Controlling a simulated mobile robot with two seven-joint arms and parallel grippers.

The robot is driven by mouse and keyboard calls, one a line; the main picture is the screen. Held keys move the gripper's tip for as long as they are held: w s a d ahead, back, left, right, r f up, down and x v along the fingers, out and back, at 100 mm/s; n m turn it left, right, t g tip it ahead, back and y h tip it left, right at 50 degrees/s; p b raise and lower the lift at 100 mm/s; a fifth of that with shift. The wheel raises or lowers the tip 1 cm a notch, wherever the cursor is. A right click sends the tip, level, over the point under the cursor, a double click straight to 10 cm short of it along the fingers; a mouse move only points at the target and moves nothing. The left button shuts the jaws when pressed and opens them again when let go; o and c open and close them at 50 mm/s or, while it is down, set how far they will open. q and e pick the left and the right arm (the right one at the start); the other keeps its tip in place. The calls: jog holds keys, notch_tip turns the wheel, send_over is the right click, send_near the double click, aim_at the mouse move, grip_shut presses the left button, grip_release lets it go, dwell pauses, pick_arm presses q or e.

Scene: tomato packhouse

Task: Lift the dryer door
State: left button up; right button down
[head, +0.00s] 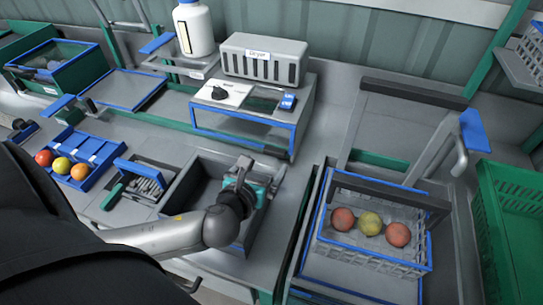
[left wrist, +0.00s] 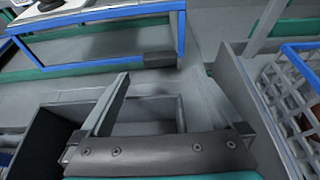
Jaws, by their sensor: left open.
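The dryer is a grey unit with a box labelled "Dryer" (head: 263,60) on top. Below it, a blue-edged door (head: 240,121) covers the front; its blue edge and a dark block at its lower corner (left wrist: 160,60) show in the left wrist view. My left gripper (head: 258,172) is open and empty, above a grey bin and in front of the door's lower right part. In the left wrist view its two fingers (left wrist: 170,72) are spread, pointing toward the dark block, with nothing between them. The gripper appears apart from the door. My right gripper is not in view.
A grey open bin (head: 190,185) lies below my left gripper. A blue tray (head: 100,150) with tomatoes stands at left. A wire basket (head: 345,252) with three tomatoes and a green crate (head: 515,200) stand at right. A white bottle (head: 195,30) stands left of the dryer.

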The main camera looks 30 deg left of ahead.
aim_at(273, 153)
pick_arm(q)
jog(key=b+x, duration=0.1)
jog(key=x, duration=0.5)
jog(key=shift+w+a+f, duration=0.1)
jog(key=shift+w, duration=0.25)
grip_shut()
dwell(0.6)
